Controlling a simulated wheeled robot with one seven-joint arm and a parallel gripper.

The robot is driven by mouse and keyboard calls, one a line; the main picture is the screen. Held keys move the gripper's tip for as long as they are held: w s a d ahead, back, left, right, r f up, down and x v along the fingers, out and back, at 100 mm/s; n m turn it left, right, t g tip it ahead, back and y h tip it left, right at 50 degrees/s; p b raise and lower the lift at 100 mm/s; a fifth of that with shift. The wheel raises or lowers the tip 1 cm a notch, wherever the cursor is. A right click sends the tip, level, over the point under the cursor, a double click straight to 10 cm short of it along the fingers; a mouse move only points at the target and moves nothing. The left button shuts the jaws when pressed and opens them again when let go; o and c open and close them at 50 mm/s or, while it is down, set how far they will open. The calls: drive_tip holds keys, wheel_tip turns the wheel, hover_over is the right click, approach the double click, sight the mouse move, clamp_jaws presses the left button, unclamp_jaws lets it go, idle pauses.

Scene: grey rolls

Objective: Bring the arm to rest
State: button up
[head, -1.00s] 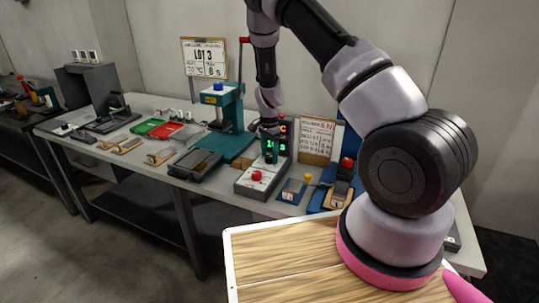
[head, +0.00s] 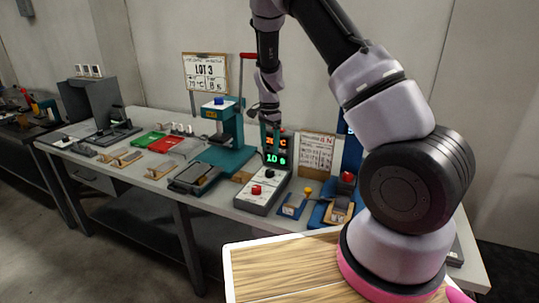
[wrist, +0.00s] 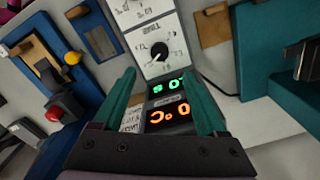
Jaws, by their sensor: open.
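My gripper (head: 270,132) hangs from my arm above the workbench (head: 150,200), in front of a digital display (head: 275,157). In the wrist view my gripper (wrist: 158,78) has its two teal fingers apart with nothing held between them. The display (wrist: 167,115) shows in the gap beyond the fingers, with green and orange digits. My arm (head: 355,75) reaches from the right foreground up and over to the bench.
A grey control box (head: 262,192) with a red button stands below the gripper. A teal press (head: 225,125) with a red lever is to its left. Green and red trays (head: 165,146) lie further left. Blue fixtures (head: 335,205) stand right.

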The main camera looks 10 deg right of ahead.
drive_tip(key=shift+r, duration=0.3)
drive_tip(key=s+d+r+n+t+y, duration=0.15)
drive_tip(key=s+r, duration=0.45)
drive_tip(key=r, duration=0.6)
drive_tip(key=s+d+r+n+t+y, duration=0.15)
drive_tip(key=s+r, duration=0.35)
drive_tip(key=r, duration=0.7)
drive_tip(key=s+d+r+n+t, duration=0.1)
drive_tip(key=s+r, duration=0.2)
drive_tip(key=s, duration=0.3)
drive_tip(key=s+r+n+t, duration=0.1)
drive_tip(key=s+r+n, duration=0.1)
drive_tip(key=s, duration=0.4)
drive_tip(key=s+d+r+n+t+h, duration=0.1)
drive_tip(key=s+r+n+t, duration=0.1)
drive_tip(key=s+r, duration=0.2)
drive_tip(key=s, duration=0.3)
drive_tip(key=shift+d+r, duration=0.25)
drive_tip(key=shift+d, duration=0.05)
drive_tip(key=shift+s, duration=0.1)
